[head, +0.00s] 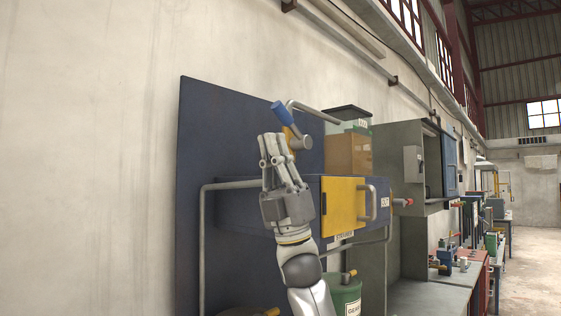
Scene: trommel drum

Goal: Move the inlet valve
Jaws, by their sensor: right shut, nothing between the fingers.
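The inlet valve has a blue lever grip (283,112) that points up and to the left, and a grey round hub (303,143) beside a yellow part. It sits on a grey pipe (315,112) in front of a dark blue panel. My right gripper (276,148) points upward, shut and empty, just below the blue grip. Its fingers overlap the valve's lower left side in the picture. I cannot tell whether they touch it. My left gripper is out of view.
Below the valve is a dark blue drum housing with a yellow door (343,205) and a grey handle. A grey cabinet (413,165) and a green bin (345,297) stand nearby. Open floor (530,265) lies at the far right.

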